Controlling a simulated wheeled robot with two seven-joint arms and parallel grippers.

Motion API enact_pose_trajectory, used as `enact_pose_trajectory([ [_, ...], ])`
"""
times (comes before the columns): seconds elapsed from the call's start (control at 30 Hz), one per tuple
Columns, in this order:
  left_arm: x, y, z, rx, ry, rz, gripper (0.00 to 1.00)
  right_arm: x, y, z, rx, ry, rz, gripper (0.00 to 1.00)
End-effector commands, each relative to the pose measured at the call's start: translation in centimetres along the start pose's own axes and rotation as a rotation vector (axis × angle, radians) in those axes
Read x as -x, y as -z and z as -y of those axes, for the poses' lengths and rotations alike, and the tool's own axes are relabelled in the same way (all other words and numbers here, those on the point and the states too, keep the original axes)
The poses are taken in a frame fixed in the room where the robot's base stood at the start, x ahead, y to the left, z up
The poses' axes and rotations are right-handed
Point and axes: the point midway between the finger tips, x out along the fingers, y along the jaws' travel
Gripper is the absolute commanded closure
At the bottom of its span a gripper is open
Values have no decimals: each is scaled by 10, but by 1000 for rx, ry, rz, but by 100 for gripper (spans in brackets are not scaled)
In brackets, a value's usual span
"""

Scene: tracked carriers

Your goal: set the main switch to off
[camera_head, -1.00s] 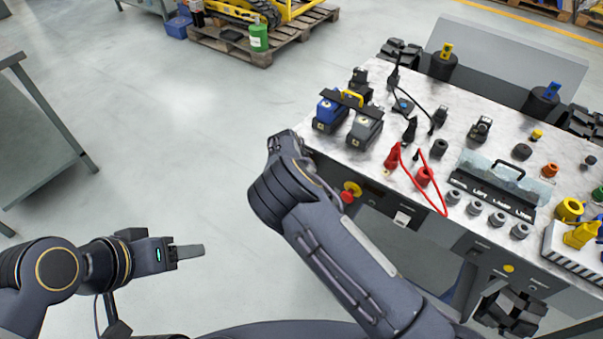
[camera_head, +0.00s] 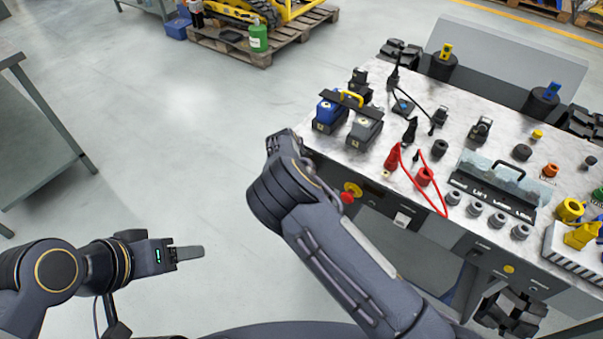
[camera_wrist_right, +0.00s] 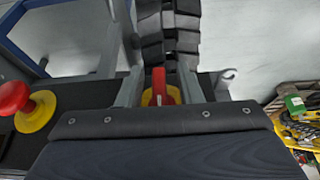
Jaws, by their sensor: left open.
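The main switch (camera_wrist_right: 159,88), a red handle on a yellow plate, shows in the right wrist view and points up and down in the picture. My right gripper (camera_wrist_right: 160,90) has a grey finger on each side of the handle, with a gap on both sides, so it is open around it. My wrist housing hides the lower part of the switch. In the head view my right arm covers the switch and the right gripper's fingers. My left gripper (camera_head: 188,253) is open and empty over the floor, far from the bench.
A red mushroom button (camera_wrist_right: 14,98) on a yellow base sits left of the switch; it also shows in the head view (camera_head: 348,196). The workbench (camera_head: 465,105) carries connectors, red cables and a labelled tray. The floor left of it is clear.

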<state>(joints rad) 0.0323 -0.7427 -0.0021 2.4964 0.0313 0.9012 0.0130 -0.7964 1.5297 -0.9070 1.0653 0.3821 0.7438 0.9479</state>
Motion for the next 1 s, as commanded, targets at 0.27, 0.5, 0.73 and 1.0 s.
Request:
enact_pose_trajectory([
  [0.27, -4, -2, 2, 0, 0, 0, 41, 47, -1, 1, 1, 5, 0, 67],
  [0.5, -6, -3, 3, 0, 0, 0, 41, 71, -1, 0, 0, 1, 0, 67],
  [0.73, -6, -3, 3, 0, 0, 0, 41, 73, 0, 0, 0, 0, 1, 67],
  [1.0, -6, -3, 3, 0, 0, 0, 41, 73, 0, 0, 0, 0, 1, 67],
])
